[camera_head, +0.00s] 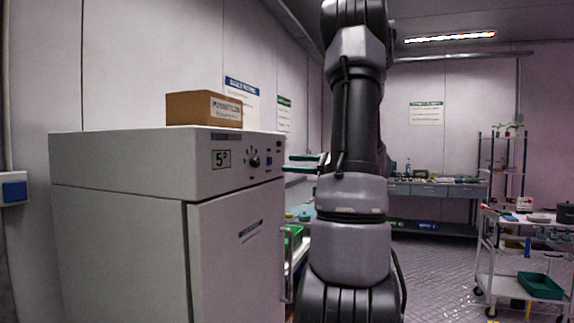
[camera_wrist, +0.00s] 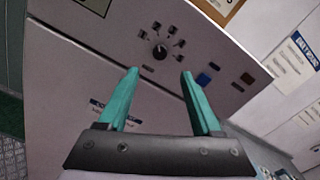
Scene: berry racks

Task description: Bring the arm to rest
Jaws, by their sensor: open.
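My arm rises through the middle of the head view, bent upward. My gripper (camera_wrist: 155,90) shows in the wrist view with two teal fingers spread apart and nothing between them. The fingers are in front of a white cabinet (camera_wrist: 75,60) with a knob and buttons. In the head view, teal finger parts (camera_head: 305,160) show at the left of my arm, near the cabinet's right edge. I cannot tell whether they touch the cabinet.
The white cabinet (camera_head: 120,230) marked 5° fills the left, its door closed, with a cardboard box (camera_head: 205,108) on top. A white cart (camera_head: 485,255) stands at the right. A bench (camera_head: 430,190) and a rack (camera_head: 500,160) are behind. The floor between is clear.

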